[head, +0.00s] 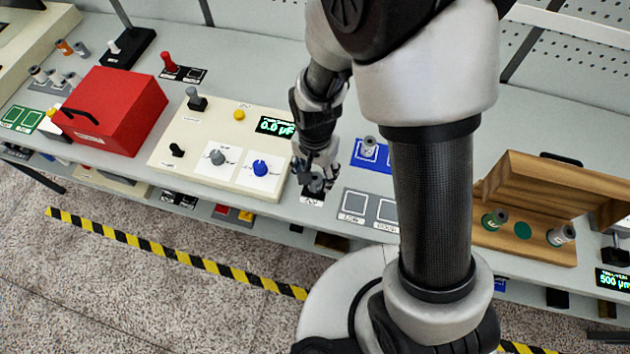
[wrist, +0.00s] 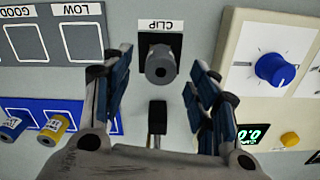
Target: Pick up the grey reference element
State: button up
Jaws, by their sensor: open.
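In the wrist view a grey cylindrical element (wrist: 160,64) with a dark round centre stands on the black pad marked CLIP. My gripper (wrist: 158,75) is open, with one finger on each side of this cylinder and a visible gap on both sides. A black lever-like part (wrist: 157,116) shows beside the cylinder, between the fingers. In the head view my gripper (head: 314,187) is low over the CLIP spot at the bench's front edge and hides most of the cylinder there. I cannot tell the fingers' exact height from these views.
A cream panel (head: 175,145) with knobs and a display stands close on the left. An open wooden box (head: 540,200) is farther right.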

aim_at(315, 178)
jog(key=f+b, duration=0.1)
jog(key=f, duration=0.4)
jog(key=shift+w+b, duration=0.2)
jog(key=shift+b, duration=0.15)
jog(key=shift+c, duration=0.3)
